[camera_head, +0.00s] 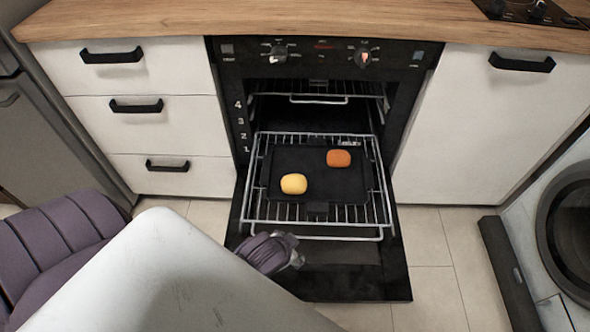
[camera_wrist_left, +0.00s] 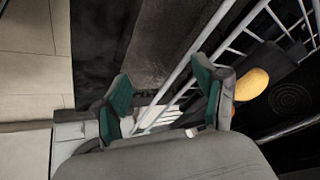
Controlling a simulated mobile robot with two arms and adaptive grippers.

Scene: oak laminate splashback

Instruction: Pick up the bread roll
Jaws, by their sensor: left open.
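Two rounded items lie apart on a black baking tray (camera_head: 318,187): a yellow one (camera_head: 293,184) at the front left and an orange-brown one (camera_head: 339,158) at the back right. I cannot tell for sure which is the bread roll. My left gripper (camera_head: 292,252) is at the front edge of the pulled-out rack, in front of the yellow item and holding nothing. In the left wrist view its fingers (camera_wrist_left: 162,92) are apart, with rack bars behind them. The yellow item (camera_wrist_left: 251,84) shows just right of the right finger. My right gripper is not in view.
The tray sits on a wire oven rack (camera_head: 382,208) above the lowered oven door (camera_head: 345,281). Another rack (camera_head: 318,98) is higher inside the oven. White cabinets (camera_head: 152,115) flank it, under a wooden worktop (camera_head: 300,22).

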